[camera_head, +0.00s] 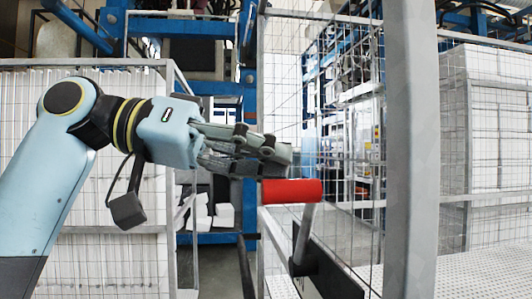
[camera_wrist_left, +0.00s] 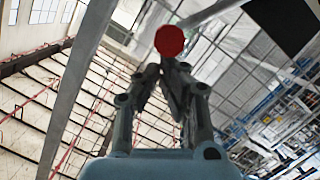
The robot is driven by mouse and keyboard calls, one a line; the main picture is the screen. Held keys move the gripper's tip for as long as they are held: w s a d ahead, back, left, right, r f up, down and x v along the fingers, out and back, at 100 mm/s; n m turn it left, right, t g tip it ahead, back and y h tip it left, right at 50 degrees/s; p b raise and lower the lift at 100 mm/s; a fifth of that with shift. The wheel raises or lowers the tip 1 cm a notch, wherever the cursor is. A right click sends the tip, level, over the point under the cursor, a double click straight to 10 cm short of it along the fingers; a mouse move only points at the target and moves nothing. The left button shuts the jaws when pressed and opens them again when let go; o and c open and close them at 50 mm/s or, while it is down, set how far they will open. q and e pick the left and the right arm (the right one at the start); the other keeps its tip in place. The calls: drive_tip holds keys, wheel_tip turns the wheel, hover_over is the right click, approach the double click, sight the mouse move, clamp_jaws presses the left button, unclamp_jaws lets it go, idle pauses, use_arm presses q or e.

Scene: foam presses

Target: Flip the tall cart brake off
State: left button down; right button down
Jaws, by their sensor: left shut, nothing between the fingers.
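The brake lever of the tall cart has a red cylindrical handle (camera_head: 292,191) on a grey rod (camera_head: 304,234), which rises from a dark bracket (camera_head: 322,272) on the cart's side. The rod leans slightly to the right at its top. My left gripper (camera_head: 282,154) is shut and empty, pointing right, just above the red handle. In the left wrist view, the round red end of the handle (camera_wrist_left: 169,41) shows just beyond the closed fingertips (camera_wrist_left: 168,68). I cannot tell whether the fingers touch it. My right gripper is not in view.
A grey upright post (camera_head: 411,150) of the cart stands close at the right, with wire mesh (camera_head: 330,110) behind the handle. A white perforated deck (camera_head: 485,270) is at lower right. A mesh cage with white panels (camera_head: 80,230) stands behind my left arm.

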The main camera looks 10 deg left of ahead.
use_arm(q)
drive_tip(key=a+r, duration=0.5)
drive_tip(key=a, duration=0.5)
drive_tip(key=shift+s+a+r, duration=0.15)
drive_tip(key=shift+s+a, duration=0.05)
drive_tip(key=shift+s, duration=0.05)
idle(0.4)
